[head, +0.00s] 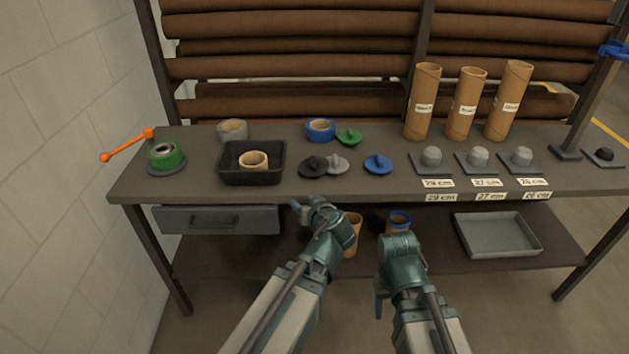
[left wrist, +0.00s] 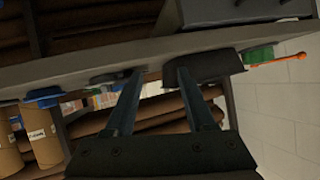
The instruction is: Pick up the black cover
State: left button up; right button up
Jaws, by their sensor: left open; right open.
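The black cover (head: 313,166) is a dark disc with a raised knob, lying on the grey workbench right of the black tray. A grey cover (head: 337,164) lies against its right side. My left gripper (head: 310,204) is open and empty at the bench's front edge, just in front of the black cover and apart from it. Its two fingers (left wrist: 160,72) show spread in the left wrist view, with the bench edge beyond. My right gripper (head: 381,300) is open, low in front of the bench and away from the covers.
The black tray (head: 222,172) holds a cardboard ring. A blue cover (head: 378,164) and a green cover (head: 349,136) lie nearby. Tall cardboard tubes (head: 467,104) stand at the back right. An orange handle (head: 126,146) sticks out at the left end. A drawer (head: 216,220) hangs below.

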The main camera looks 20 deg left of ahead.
aim_at(313, 166)
pick_arm(q)
jog(key=w+t+b, duration=0.1)
jog(key=t+b, duration=0.1)
jog(key=w+t+b, duration=0.2)
jog(key=b, duration=0.1)
jog(key=w+f+t+b, duration=0.1)
jog(key=w+b, duration=0.1)
jog(key=shift+d+n+t+h, duration=0.1)
jog(key=shift+n+t+h, duration=0.2)
jog(key=shift+t, duration=0.1)
jog(key=shift+t+h, duration=0.5)
jog(key=x, duration=0.6)
jog(key=d+b+x, duration=0.1)
jog(key=x, duration=0.2)
jog(key=shift+w+r, duration=0.2)
jog(key=shift+d+x, duration=0.1)
jog(key=shift+x, duration=1.2)
jog(key=shift+d+x, duration=0.15)
jog(key=shift+x, duration=1.15)
jog(key=shift+r, duration=0.15)
grip_shut()
pick_arm(e)
notch_tip(313, 166, down, 10)
jog(key=shift+f, duration=0.2)
